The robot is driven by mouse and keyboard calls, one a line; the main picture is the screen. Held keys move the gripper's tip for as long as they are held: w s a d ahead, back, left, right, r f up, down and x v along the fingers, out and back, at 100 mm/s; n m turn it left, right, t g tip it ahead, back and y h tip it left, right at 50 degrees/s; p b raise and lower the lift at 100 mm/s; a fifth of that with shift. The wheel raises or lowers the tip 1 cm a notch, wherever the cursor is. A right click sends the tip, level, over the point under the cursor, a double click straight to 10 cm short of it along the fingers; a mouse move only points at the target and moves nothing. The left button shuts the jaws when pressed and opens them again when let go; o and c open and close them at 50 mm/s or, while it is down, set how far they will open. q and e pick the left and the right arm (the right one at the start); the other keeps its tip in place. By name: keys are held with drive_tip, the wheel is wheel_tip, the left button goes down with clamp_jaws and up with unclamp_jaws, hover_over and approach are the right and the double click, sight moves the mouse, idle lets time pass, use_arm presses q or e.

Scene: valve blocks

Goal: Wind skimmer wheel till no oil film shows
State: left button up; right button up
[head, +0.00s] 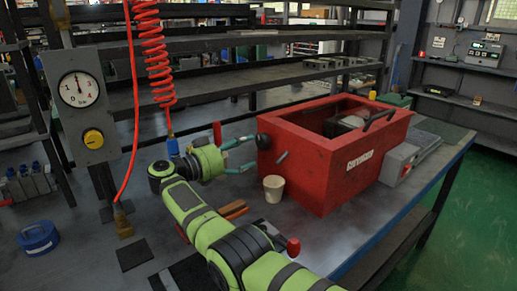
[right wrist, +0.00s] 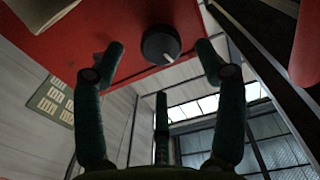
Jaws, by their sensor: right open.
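A red open-topped tank (head: 322,165) stands on the workbench. A round black knob (head: 264,141) sits on its left side; it also shows in the right wrist view (right wrist: 160,44), with a pale mark on its face. Inside the tank are a greyish rounded part (head: 348,122) and a dark bar handle. I cannot tell from here whether oil film lies in it. My right gripper (head: 246,156) is open and empty, left of the tank, with its fingers pointing at the knob. In the right wrist view the knob appears beyond and between the spread fingertips (right wrist: 160,58), apart from them. My left gripper is not in view.
A cream cup (head: 274,188) stands close against the tank's front left. A grey box (head: 400,163) is at the tank's right. A red coiled hose (head: 150,50) hangs above my gripper. A gauge panel (head: 80,100) stands left. A blue tape roll (head: 38,238) lies at the far left.

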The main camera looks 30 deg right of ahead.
sight(260, 144)
drive_tip(key=d, duration=0.6)
drive_tip(key=shift+w+d, duration=0.15)
drive_tip(key=shift+d, duration=0.2)
drive_tip(key=c, duration=1.1)
